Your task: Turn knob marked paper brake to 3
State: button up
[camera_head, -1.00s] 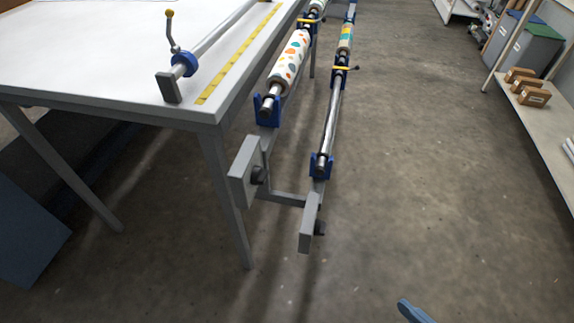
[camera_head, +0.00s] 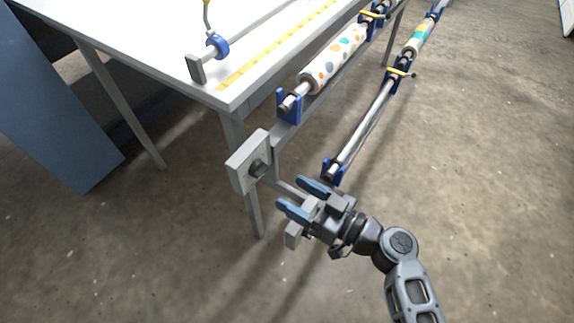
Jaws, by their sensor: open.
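A dark round knob (camera_head: 257,169) sits on the face of a grey box plate (camera_head: 243,152) at the near end of the roller frame, below the table corner. A second, lower grey box plate (camera_head: 292,237) lies mostly behind my gripper, and its knob is hidden. No marking or scale can be read on either plate, so I cannot tell which knob is the paper brake. My gripper (camera_head: 293,194) is open and empty, its two blue-tipped fingers pointing left. In the picture it is right of and below the visible knob, apart from it.
A white-topped table (camera_head: 130,35) with a crank rod and yellow scale fills the upper left. A spotted roll (camera_head: 335,58) and a bare metal bar (camera_head: 365,125) rest in blue brackets. A blue panel (camera_head: 55,110) stands at left. The floor at right is clear.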

aim_at(264, 172)
jog(key=shift+y, duration=0.3)
jog(key=shift+w+d+r+p+x, duration=0.15)
jog(key=shift+p+x, duration=0.2)
jog(key=shift+x, duration=1)
jog(key=shift+w+r+p+x, duration=0.15)
jog(key=shift+p+x, duration=0.15)
jog(key=shift+x, duration=1.05)
jog(key=shift+d+r+p+x, duration=0.1)
jog(key=shift+p+x, duration=0.25)
jog(key=shift+x, duration=1)
jog(key=shift+c, duration=0.4)
jog(key=c, duration=1)
